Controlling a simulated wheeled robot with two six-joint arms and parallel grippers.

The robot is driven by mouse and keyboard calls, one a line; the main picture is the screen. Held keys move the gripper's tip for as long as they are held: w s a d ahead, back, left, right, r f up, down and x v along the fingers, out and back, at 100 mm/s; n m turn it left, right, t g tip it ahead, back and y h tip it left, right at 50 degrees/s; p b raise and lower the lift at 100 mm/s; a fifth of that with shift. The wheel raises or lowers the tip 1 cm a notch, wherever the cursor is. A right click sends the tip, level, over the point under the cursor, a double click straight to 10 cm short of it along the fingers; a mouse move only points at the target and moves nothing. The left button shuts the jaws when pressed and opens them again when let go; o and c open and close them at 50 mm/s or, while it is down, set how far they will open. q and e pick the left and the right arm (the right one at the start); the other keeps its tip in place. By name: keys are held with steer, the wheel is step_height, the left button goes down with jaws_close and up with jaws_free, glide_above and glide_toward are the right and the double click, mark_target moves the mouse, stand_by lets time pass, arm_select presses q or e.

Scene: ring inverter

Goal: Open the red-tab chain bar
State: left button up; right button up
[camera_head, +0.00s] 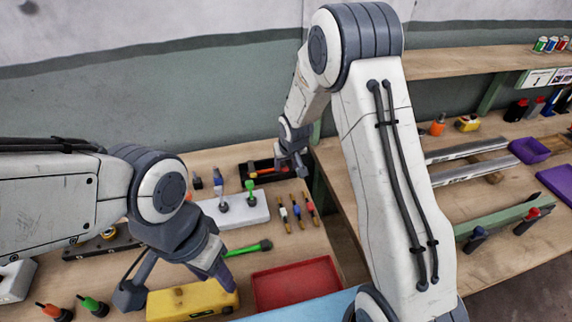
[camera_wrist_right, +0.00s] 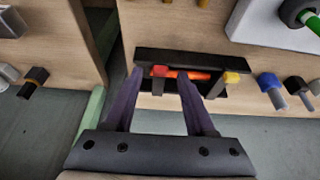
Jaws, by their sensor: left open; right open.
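A low black fixture (camera_wrist_right: 195,60) at the back of the left bench holds an orange-red bar (camera_wrist_right: 192,75). A black post with a red tab (camera_wrist_right: 160,71) stands at its left in the right wrist view, and one with a yellow tab (camera_wrist_right: 231,77) at its right. I cannot tell for certain which part is the chain bar. My right gripper (camera_wrist_right: 160,76) is open, its purple fingertips either side of the red-tab post; contact is unclear. The fixture (camera_head: 245,173) is partly hidden by my right gripper (camera_head: 292,165) in the head view. My left gripper (camera_head: 178,284) is open above a yellow box (camera_head: 190,300).
A red tray (camera_head: 295,284), white block (camera_head: 240,210) and green-handled tool (camera_head: 250,248) lie on the left bench. Several small tools surround them. A wall stands close behind the fixture. The right bench holds metal rails (camera_head: 468,171) and a green bar (camera_head: 500,216).

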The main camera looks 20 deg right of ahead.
steer(key=shift+w+f, duration=0.1)
steer(key=shift+f, duration=0.15)
jaws_close()
stand_by(1.4)
